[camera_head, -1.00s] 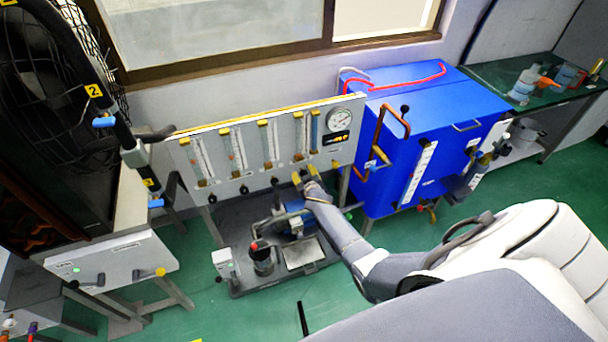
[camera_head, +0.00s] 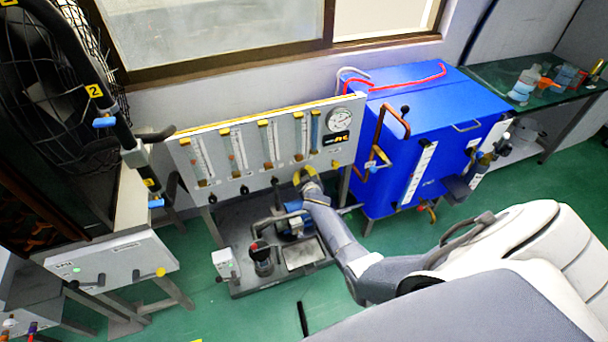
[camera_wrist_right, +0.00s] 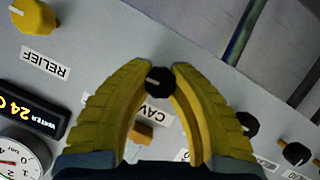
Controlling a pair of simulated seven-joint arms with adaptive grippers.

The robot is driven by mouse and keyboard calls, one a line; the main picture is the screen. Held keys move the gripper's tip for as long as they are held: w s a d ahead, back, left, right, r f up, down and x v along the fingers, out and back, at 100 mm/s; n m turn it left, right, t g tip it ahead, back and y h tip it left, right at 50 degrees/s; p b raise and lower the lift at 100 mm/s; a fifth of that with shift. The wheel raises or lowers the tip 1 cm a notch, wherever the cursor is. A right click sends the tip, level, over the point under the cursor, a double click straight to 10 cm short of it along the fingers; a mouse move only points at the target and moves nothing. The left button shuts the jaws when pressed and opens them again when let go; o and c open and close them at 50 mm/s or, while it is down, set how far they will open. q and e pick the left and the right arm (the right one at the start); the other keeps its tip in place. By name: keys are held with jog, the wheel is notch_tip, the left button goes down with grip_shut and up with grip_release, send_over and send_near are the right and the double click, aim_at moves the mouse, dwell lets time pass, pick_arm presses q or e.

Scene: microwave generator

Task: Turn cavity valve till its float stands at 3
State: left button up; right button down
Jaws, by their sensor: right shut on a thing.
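My right gripper (camera_head: 304,174) has yellow fingers and is at the lower right of the grey flowmeter panel (camera_head: 350,110). In the right wrist view its fingertips (camera_wrist_right: 158,80) are shut on a black valve knob (camera_wrist_right: 159,82) with a pale pointer line. The label by the knob is partly hidden and reads "CAV". Several upright flow tubes stand on the panel above the knobs; the rightmost tube (camera_head: 315,127) is above my gripper. The float heights and scale numbers are too small to read. My left gripper is not in view.
A yellow relief knob (camera_wrist_right: 33,16) and a dial gauge (camera_wrist_right: 22,160) are beside the gripper in the wrist view. Other black knobs (camera_wrist_right: 297,153) line the panel. A blue tank (camera_head: 440,120) stands at the right, and a pump base (camera_head: 245,285) below.

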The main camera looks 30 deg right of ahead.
jog(key=shift+s+a+f+n+h, duration=0.1)
jog(key=shift+n+h, duration=0.25)
jog(key=shift+n, duration=0.15)
jog(key=shift+a+f+n+h, duration=0.1)
jog(key=shift+n+h, duration=0.25)
jog(key=shift+n, duration=0.15)
jog(key=shift+d+n, duration=0.1)
jog(key=shift+n, duration=0.3)
jog(key=shift+f+n+h, duration=0.1)
jog(key=shift+n+h, duration=0.5)
jog(key=shift+n, duration=0.2)
jog(key=shift+s+n+t, duration=0.1)
jog(key=shift+n+t, duration=0.2)
jog(key=shift+n, duration=0.2)
jog(key=c, duration=1.5)
grip_release()
jog(key=shift+d, duration=0.1)
jog(key=o, duration=0.4)
jog(key=shift+h, duration=0.3)
jog(key=shift+o, duration=0.2)
jog(key=shift+r+m+y, duration=0.25)
jog(key=shift+m+y, duration=0.55)
jog(key=shift+m, duration=0.6)
jog(key=shift+d+m+y, duration=0.1)
jog(key=shift+m+y, duration=0.6)
jog(key=shift+m, duration=0.4)
